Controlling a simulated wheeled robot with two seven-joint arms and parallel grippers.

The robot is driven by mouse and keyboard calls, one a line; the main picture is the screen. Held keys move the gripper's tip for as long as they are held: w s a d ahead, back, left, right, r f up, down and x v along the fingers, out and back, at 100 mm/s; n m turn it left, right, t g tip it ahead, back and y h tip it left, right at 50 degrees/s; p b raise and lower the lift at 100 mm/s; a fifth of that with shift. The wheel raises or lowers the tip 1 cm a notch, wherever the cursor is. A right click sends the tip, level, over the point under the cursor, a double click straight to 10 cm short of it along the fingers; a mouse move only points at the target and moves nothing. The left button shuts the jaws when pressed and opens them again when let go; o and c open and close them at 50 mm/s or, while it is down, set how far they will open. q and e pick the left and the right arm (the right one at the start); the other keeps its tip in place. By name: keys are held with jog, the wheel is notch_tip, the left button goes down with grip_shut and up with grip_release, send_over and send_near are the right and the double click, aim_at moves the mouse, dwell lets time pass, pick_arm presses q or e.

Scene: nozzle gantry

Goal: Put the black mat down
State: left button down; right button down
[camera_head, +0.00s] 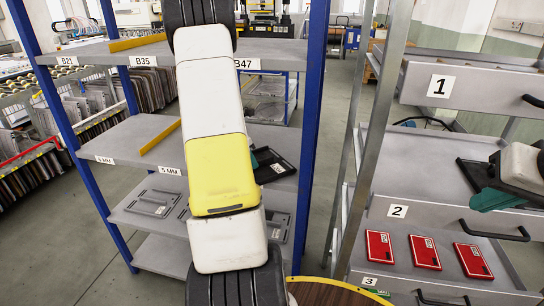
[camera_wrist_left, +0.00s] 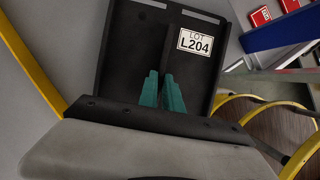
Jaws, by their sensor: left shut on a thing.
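The black mat (camera_head: 280,166) shows at the middle shelf of the blue-posted rack, partly hidden behind my left arm. In the left wrist view the mat (camera_wrist_left: 125,50) fills the upper middle and bears a white label reading LOT L204. My left gripper's teal fingers (camera_wrist_left: 163,92) are shut on its near part. In the head view only a bit of teal of this gripper shows beside the arm. I cannot tell whether the mat touches the shelf. My right gripper (camera_head: 489,200) is at the right edge by drawer 2, partly cut off; its opening is unclear.
The middle shelf (camera_head: 125,140) has a yellow divider (camera_head: 160,137). Dark grey plates (camera_head: 153,203) lie on the lower shelf (camera_head: 125,212). At right, a drawer rack has red boxes (camera_head: 424,252) in drawer 3. A blue post (camera_head: 312,130) stands just right of the mat.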

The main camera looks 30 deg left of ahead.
pick_arm(q)
jog(key=shift+w+f, duration=0.1)
jog(key=shift+f, duration=0.25)
jog(key=c, duration=1.5)
grip_release()
jog(key=shift+f, duration=0.15)
jog(key=v, duration=1.2)
